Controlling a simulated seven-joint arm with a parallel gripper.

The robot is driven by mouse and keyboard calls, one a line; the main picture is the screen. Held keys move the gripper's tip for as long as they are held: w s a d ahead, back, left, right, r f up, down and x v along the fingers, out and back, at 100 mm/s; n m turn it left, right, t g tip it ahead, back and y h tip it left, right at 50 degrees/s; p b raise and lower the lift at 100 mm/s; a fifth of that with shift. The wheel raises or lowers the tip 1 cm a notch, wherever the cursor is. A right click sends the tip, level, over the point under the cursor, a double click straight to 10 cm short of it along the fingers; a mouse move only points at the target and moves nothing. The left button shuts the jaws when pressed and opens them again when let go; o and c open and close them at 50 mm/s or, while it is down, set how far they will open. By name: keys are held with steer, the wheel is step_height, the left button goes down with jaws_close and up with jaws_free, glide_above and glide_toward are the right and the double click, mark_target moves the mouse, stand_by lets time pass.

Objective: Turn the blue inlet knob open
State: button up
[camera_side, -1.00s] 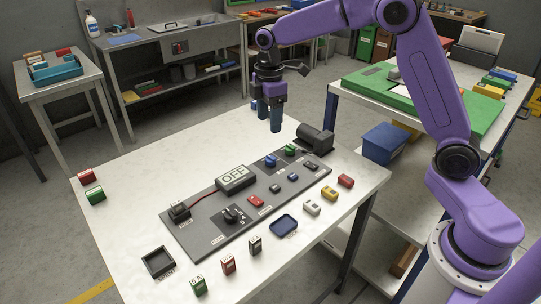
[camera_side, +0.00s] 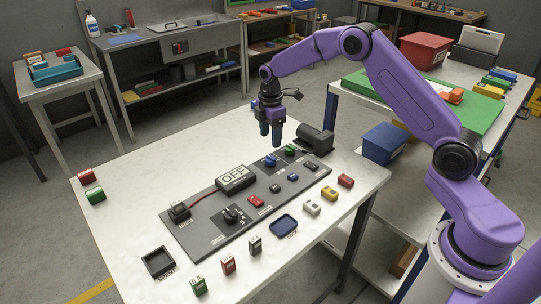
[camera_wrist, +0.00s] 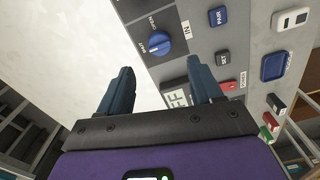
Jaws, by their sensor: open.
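The blue inlet knob (camera_side: 271,160) sits near the far end of the grey panel (camera_side: 205,232). In the wrist view the blue knob (camera_wrist: 159,43) is beside the printed words IN, OPEN and SHUT. Its pale mark seems to point towards SHUT. My gripper (camera_side: 270,138) is open and empty, fingers down, above and slightly behind the knob in the side view. In the wrist view my gripper's two blue fingers (camera_wrist: 160,80) are apart, with the knob ahead of the gap and nothing between them.
A green knob (camera_side: 290,149) and a dark motor-like block (camera_side: 315,139) stand close to the blue knob. An OFF display (camera_side: 235,178), a black dial (camera_side: 232,214) and small coloured blocks are on or beside the panel.

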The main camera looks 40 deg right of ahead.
mark_target(271, 157)
step_height(271, 157, down, 8)
steer(key=shift+f, duration=0.2)
steer(key=shift+c, duration=0.3)
steer(key=c, duration=1)
